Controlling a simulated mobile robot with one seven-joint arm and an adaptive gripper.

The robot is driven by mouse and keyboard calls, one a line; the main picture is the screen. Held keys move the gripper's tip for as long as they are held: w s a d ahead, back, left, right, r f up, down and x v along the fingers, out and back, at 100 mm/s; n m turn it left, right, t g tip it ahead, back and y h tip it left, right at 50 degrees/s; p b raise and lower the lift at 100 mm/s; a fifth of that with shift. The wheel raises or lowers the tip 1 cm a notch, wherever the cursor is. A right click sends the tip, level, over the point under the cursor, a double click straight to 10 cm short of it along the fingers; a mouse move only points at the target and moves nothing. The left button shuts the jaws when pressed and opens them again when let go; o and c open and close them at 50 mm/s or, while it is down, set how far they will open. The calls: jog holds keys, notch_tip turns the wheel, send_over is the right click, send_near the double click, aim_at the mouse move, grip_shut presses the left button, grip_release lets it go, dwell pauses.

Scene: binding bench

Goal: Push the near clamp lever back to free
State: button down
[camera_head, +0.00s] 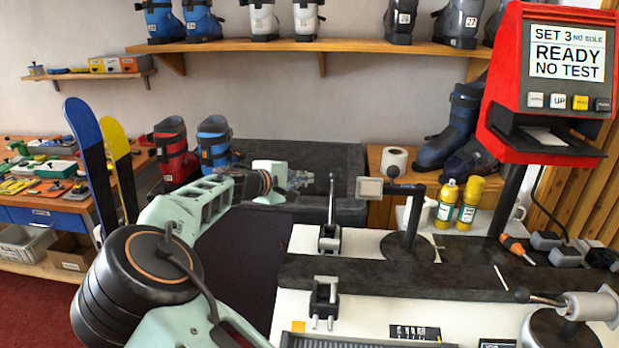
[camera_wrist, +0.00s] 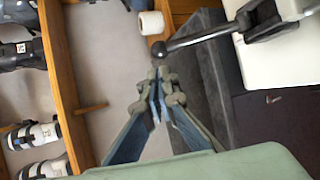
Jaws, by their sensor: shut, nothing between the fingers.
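Two black-and-silver clamps stand on the bench. The nearer clamp (camera_head: 324,298) in the head view is low at the bench's front part, with no raised lever visible. The farther clamp (camera_head: 329,238) has a dark lever (camera_head: 331,195) standing upright. My gripper (camera_head: 303,179) is just left of the upright lever in the head view, pointing right. In the wrist view my gripper (camera_wrist: 160,82) is shut and empty. A black lever with a ball knob (camera_wrist: 159,50) lies just beyond the fingertips, seemingly apart from them. Its clamp (camera_wrist: 262,16) is at upper right.
A post with a square pad (camera_head: 370,188) stands right of the upright lever. A red display unit (camera_head: 547,80) reads READY, NO TEST. Yellow bottles (camera_head: 446,203) and a paper roll (camera_head: 394,162) stand behind the bench. Ski boots (camera_head: 214,142) stand at the back left.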

aim_at(329, 175)
jog(key=p+x, duration=0.2)
jog(key=x, duration=0.9)
jog(key=shift+w+d+f+b, duration=0.15)
jog(key=shift+w+f+b, duration=0.3)
jog(key=shift+b, duration=0.35)
jog(key=shift+w+d+r+p, duration=0.15)
jog(key=shift+w+p, duration=0.25)
jog(key=shift+w+d+f+g, duration=0.15)
jog(key=shift+w+f+g, duration=0.25)
jog(key=shift+w+f, duration=0.55)
jog(key=shift+w+r, duration=0.1)
jog(key=shift+r, duration=0.1)
